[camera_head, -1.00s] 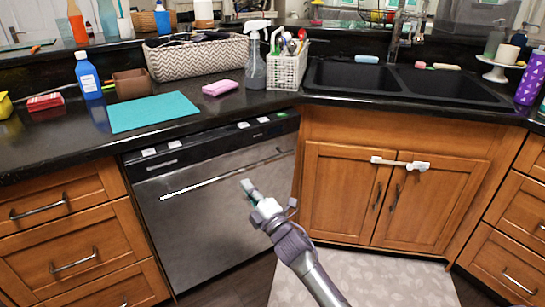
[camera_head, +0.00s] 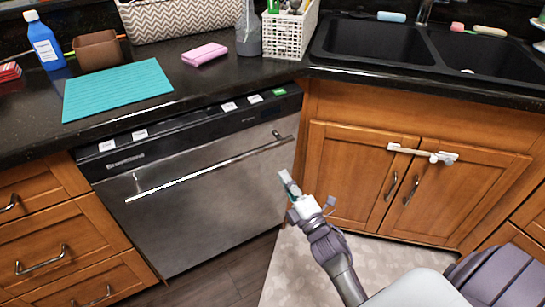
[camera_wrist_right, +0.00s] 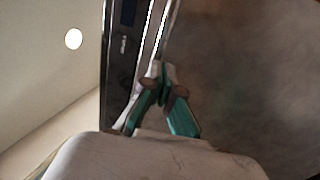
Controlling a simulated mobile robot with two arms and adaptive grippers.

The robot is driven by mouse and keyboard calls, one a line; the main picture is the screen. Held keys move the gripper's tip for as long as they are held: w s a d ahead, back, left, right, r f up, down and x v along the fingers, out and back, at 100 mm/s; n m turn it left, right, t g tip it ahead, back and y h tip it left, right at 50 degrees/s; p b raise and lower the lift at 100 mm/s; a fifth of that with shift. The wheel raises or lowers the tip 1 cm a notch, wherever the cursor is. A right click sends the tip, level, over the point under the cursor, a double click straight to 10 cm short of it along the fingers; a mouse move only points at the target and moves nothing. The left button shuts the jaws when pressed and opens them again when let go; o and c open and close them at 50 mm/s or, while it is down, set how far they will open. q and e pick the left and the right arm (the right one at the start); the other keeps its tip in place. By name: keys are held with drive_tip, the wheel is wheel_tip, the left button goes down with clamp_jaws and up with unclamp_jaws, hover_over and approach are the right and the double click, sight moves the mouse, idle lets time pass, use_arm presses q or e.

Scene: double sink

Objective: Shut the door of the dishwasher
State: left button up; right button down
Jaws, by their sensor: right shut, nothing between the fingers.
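The dishwasher (camera_head: 190,190) has a steel front with a long bar handle (camera_head: 210,166) and a dark control strip on top. Its door stands upright under the counter, about in line with the cabinets; I cannot tell whether it is fully shut. My right gripper (camera_head: 287,180) is shut and empty, in front of the door's right side below the handle's right end. In the right wrist view its fingers (camera_wrist_right: 160,80) point along the steel front (camera_wrist_right: 240,70), close to the handle; contact cannot be told. My left gripper is not in view.
Wooden drawers (camera_head: 60,240) stand left of the dishwasher. To its right is a sink cabinet (camera_head: 400,185) with a white latch across its doors. The counter above holds a teal mat (camera_head: 118,88), a pink sponge (camera_head: 205,54) and a white basket (camera_head: 290,32). The floor before the dishwasher is clear.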

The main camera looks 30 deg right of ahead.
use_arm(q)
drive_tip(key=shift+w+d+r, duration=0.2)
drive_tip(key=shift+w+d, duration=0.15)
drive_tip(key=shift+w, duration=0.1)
use_arm(e)
drive_tip(key=x, duration=0.7)
drive_tip(key=shift+w, duration=0.15)
